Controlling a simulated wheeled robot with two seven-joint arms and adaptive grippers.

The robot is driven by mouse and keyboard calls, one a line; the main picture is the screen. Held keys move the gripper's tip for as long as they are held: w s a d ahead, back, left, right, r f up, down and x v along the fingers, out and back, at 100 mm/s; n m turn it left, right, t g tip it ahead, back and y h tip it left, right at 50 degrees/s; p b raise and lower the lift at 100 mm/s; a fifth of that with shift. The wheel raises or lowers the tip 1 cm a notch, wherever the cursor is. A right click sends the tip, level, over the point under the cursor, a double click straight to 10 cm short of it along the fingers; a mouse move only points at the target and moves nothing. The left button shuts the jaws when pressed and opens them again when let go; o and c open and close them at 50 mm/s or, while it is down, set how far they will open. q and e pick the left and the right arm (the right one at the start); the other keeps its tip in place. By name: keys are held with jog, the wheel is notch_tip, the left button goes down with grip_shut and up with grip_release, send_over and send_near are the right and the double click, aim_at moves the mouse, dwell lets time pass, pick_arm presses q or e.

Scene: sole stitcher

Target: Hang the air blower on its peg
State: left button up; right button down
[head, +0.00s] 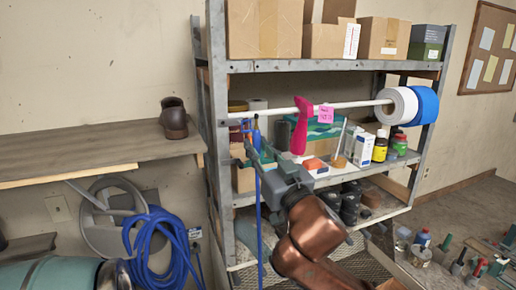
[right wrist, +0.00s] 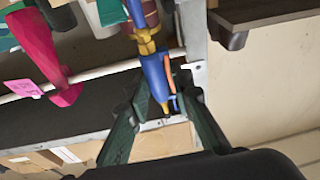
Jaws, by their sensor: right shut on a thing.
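The air blower (head: 256,138) is blue, with a brass fitting and an orange lever that show in the right wrist view (right wrist: 156,76). My right gripper (head: 254,158) is shut on it, near the shelf's front left post. In the right wrist view the gripper's dark green fingers (right wrist: 168,98) lie on either side of the blower's narrow end. A blue hose (head: 260,215) hangs straight down below the gripper. A small white peg-like piece (right wrist: 188,67) shows beside the blower at the metal post; I cannot tell whether they touch. My left gripper is not in view.
A white rod (head: 350,104) crosses the shelf front, carrying a pink tool (head: 300,125) and white and blue rolls (head: 424,104). Bottles and boxes crowd the shelf behind. A coiled blue hose (head: 152,245) hangs at left below a wooden bench (head: 90,155).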

jog(key=shift+w+a+f, duration=0.1)
jog(key=shift+w+a, duration=0.2)
jog(key=shift+w, duration=0.4)
jog(key=shift+w+a, duration=0.25)
jog(key=shift+w, duration=0.4)
dwell(0.8)
jog(key=shift+a+f, duration=0.1)
jog(key=shift+f, duration=0.25)
dwell(0.3)
dwell(0.4)
jog(key=c, duration=1.6)
grip_release()
jog(key=shift+o, duration=0.4)
jog(key=shift+w, duration=0.1)
jog(key=shift+o, duration=1)
